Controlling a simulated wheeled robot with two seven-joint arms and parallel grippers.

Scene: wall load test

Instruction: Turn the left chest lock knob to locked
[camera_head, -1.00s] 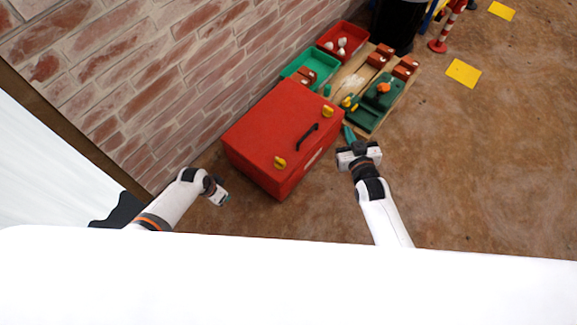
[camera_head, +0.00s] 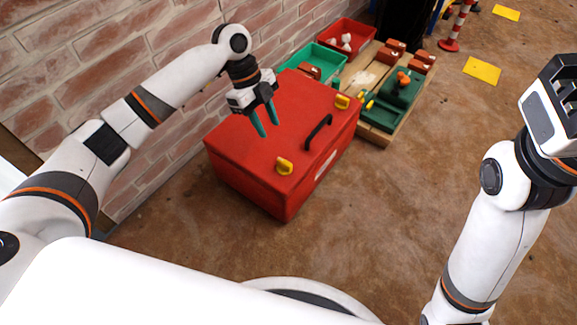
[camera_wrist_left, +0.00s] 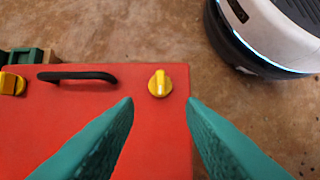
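The red chest (camera_head: 250,165) stands on the floor with two yellow knobs and a black handle (camera_head: 319,132) between them. The left knob (camera_head: 284,166) is the one closer to me; in the left wrist view this knob (camera_wrist_left: 160,83) has its ridge pointing nearly straight up and down the picture. The other knob (camera_head: 342,101) also shows in the wrist view (camera_wrist_left: 12,83). My left gripper (camera_head: 270,135) is open and empty above the chest, apart from the knob, which appears between and beyond its fingertips. My right gripper (camera_head: 556,105) is raised at the right; its fingers cannot be made out.
A brick wall (camera_head: 75,50) runs along the left. Behind the chest are a green bin (camera_head: 310,62), a red bin (camera_head: 350,33) and a wooden board with a green fixture (camera_head: 396,92). Floor is clear right of the chest.

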